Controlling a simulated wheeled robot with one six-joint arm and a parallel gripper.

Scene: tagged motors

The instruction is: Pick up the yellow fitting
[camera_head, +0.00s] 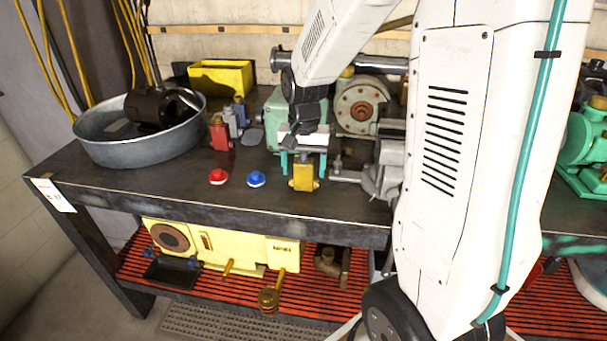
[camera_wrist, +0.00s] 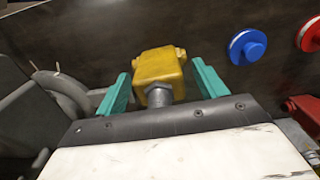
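The yellow fitting (camera_head: 303,179) stands on the workbench near its front edge. It has a blocky yellow body, and the wrist view shows a grey threaded stub on the fitting (camera_wrist: 160,68). My gripper (camera_head: 303,168) is above it, pointing down, with its two teal fingers apart. In the wrist view the fingers of my gripper (camera_wrist: 161,72) stand on either side of the fitting, with a narrow gap showing on each side. The gripper looks open around the fitting.
A red knob (camera_head: 218,177) and a blue knob (camera_head: 256,179) lie to the left on the workbench (camera_head: 130,185). A grey motor (camera_head: 383,175) with a shaft is close on the right. A metal basin (camera_head: 95,150) and yellow bin (camera_head: 222,77) stand farther left and back.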

